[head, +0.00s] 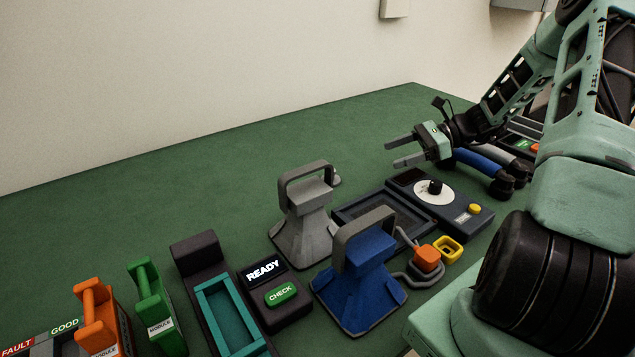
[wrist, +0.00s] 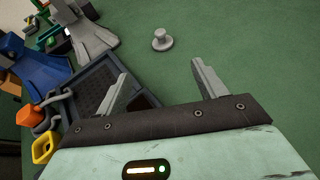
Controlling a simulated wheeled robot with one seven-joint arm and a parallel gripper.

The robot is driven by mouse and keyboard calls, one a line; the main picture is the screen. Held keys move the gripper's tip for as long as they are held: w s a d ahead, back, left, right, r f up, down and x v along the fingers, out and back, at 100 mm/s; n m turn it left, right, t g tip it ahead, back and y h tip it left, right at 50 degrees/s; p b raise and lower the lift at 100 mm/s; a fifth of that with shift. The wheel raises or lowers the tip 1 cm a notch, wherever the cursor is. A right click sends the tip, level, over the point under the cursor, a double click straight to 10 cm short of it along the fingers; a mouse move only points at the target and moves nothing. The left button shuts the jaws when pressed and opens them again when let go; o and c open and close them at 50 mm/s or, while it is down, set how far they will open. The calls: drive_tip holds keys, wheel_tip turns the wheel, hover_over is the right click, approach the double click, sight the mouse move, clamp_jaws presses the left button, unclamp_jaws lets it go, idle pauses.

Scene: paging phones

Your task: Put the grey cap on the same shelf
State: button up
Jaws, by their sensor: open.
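The grey cap (wrist: 162,40) is a small round knob-topped piece standing on the green table in the wrist view. In the head view the grey cap (head: 337,180) is small and partly hidden behind the grey handled stand (head: 298,235). My gripper (head: 393,153) is open and empty above the table, to the right of the cap in the head view. In the wrist view, the cap lies beyond the gap between my fingertips (wrist: 160,72), apart from them. I cannot tell which thing is the shelf.
A blue handled stand (head: 358,285) is in front of the grey one. A dark tray (head: 345,222) and a dial box (head: 470,216) lie below my gripper. Orange (head: 428,258) and yellow (head: 448,249) pieces sit nearby. The back of the green table is clear.

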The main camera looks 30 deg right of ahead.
approach(336, 178)
drive_tip(key=a, duration=0.1)
drive_tip(key=w+a, duration=0.1)
drive_tip(key=a, duration=0.1)
drive_tip(key=shift+a, duration=0.1)
drive_tip(key=shift+w+x, duration=0.25)
drive_tip(key=shift+x, duration=3)
drive_tip(key=shift+r, duration=0.1)
drive_tip(key=c, duration=1.1)
drive_tip(key=shift+r, duration=0.1)
wheel_tip(336, 178, up, 10)
drive_tip(key=shift+p, duration=0.3)
